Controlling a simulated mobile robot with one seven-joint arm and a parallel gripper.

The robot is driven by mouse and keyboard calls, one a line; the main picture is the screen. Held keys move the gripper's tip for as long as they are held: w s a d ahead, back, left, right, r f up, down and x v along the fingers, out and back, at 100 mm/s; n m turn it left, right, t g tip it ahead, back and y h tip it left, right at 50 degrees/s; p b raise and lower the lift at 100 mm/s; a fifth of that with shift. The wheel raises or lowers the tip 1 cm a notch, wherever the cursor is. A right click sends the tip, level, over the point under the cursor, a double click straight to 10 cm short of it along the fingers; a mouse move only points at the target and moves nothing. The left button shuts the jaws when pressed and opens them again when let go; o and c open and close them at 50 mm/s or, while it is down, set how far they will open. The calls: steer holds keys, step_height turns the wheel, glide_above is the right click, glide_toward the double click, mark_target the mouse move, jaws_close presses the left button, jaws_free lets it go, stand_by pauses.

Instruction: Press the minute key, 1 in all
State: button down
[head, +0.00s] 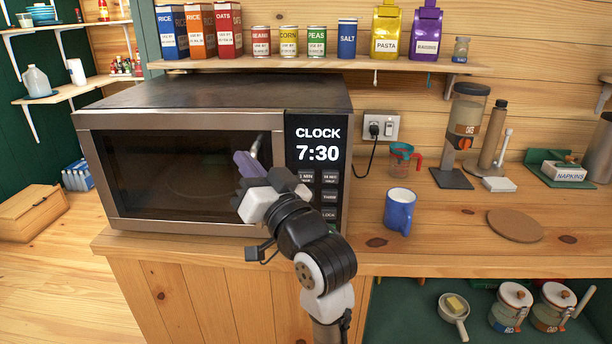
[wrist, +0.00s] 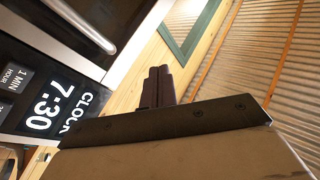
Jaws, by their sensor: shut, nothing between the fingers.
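The microwave (head: 215,95) stands on the wooden counter with its door shut. Its display (head: 318,145) reads CLOCK 7:30, and the display also shows at the left of the wrist view (wrist: 58,108). Below the display are dark keys. The upper left key (head: 306,177) reads 1 MIN, with HOUR under it in the wrist view (wrist: 17,76). The upper right key (head: 330,177) has lettering too small to read surely. My gripper (head: 246,161) is shut and empty, in front of the door's right part, left of the keys. Its purple fingers are together in the wrist view (wrist: 158,88).
A blue mug (head: 399,212) and a measuring cup (head: 404,160) stand right of the microwave. A cork mat (head: 515,226) lies farther right. A shelf (head: 340,66) with boxes and cans runs above. The microwave's vertical door handle (head: 254,147) is close by my gripper.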

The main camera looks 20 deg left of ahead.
mark_target(306, 176)
steer(key=w+d+f+m+g+h, duration=0.2)
steer(key=w+d+f+g+h, duration=0.1)
steer(key=d+f, duration=0.6)
steer(key=shift+d+m+g+h, duration=0.2)
steer(key=shift+m+g+h, duration=0.1)
steer(key=shift+g+h, duration=0.2)
steer(key=shift+w+a, duration=0.45)
steer(key=shift+w, duration=0.95)
steer(key=shift+w+a, duration=0.45)
steer(key=shift+w, duration=0.95)
steer(key=shift+w+a, duration=0.45)
steer(key=shift+w, duration=0.95)
steer(key=shift+w, duration=0.15)
steer(key=shift+w+a, duration=0.1)
steer(key=shift+w, duration=0.15)
